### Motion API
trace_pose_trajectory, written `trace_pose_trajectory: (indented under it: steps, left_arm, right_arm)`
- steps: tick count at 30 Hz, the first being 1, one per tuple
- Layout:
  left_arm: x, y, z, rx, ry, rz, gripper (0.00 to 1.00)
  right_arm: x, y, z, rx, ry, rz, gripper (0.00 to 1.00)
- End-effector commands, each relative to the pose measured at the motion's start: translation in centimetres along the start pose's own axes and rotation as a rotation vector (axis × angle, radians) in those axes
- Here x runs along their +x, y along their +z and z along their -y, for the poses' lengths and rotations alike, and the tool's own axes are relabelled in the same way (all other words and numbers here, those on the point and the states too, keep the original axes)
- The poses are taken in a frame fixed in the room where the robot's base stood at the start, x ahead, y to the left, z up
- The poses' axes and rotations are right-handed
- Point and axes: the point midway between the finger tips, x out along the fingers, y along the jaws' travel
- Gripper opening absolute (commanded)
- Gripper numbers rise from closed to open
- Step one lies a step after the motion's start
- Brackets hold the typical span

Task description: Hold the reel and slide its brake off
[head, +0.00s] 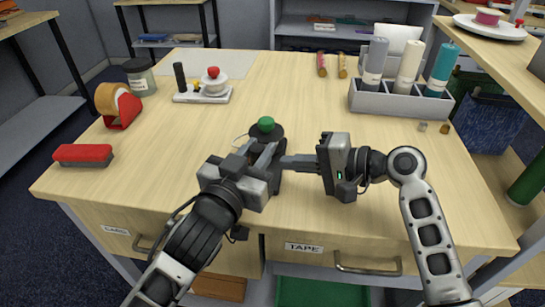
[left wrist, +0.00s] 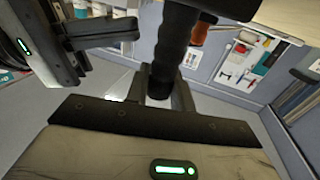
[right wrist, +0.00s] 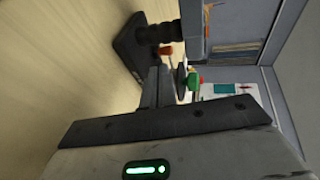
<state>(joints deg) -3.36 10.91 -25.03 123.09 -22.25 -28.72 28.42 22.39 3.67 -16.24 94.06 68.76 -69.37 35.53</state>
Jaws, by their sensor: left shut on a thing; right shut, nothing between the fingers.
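The reel stands near the table's front middle, with a green knob (head: 266,123) above a dark disc. Its black ribbed grip (left wrist: 178,45) is between the fingers of my left gripper (head: 264,157), which is shut on it. My right gripper (head: 286,162) is shut and empty, its fingertips pointing left close beside the reel. In the right wrist view the black base (right wrist: 128,48), the green knob (right wrist: 195,83) and a small orange-red piece (right wrist: 165,50) show near the fingertips. I cannot tell whether that piece is the brake, or whether my right fingertips touch it.
A red-and-black block (head: 83,154), a tape dispenser (head: 120,106) and a grey jar (head: 140,78) stand at left. A white stand with a red knob (head: 203,92) is behind. The table's right front is clear.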

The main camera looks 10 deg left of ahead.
Motion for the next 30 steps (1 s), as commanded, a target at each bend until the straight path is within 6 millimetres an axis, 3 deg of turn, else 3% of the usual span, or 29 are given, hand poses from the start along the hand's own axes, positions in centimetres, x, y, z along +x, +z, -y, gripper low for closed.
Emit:
trace_pose_trajectory:
  steps: [3,9,15,23,24,25,26,30]
  left_arm:
    - [0.0,-0.1,0.1,0.002,-0.001,-0.002,0.00]
    - [0.0,-0.1,0.1,0.003,-0.002,-0.002,0.00]
    - [0.0,-0.1,0.1,0.003,-0.002,-0.002,0.00]
    - [0.0,-0.1,0.1,0.003,-0.003,-0.002,0.00]
    - [0.0,-0.1,0.1,0.003,-0.003,-0.002,0.35]
    - [0.0,-0.1,0.1,0.003,-0.003,-0.002,0.43]
    - [0.0,-0.1,0.1,0.003,-0.003,-0.002,0.49]
    - [0.0,-0.1,0.1,0.003,-0.003,-0.001,0.49]
  right_arm:
    - [-2.9,-0.1,0.0,-0.001,0.002,-0.003,0.00]
    - [-6.3,-0.1,0.0,0.000,0.002,-0.002,0.00]
    - [-7.7,0.0,0.0,0.001,0.001,0.000,0.00]
    - [-7.8,0.0,0.0,0.001,0.000,0.000,0.00]
    - [-7.8,0.0,0.0,0.001,0.000,0.000,0.00]
    - [-7.8,0.0,0.0,0.001,0.000,0.000,0.00]
    - [-7.8,0.0,0.0,0.001,0.000,0.000,0.00]
    - [-7.8,0.0,0.0,0.001,0.000,0.000,0.00]
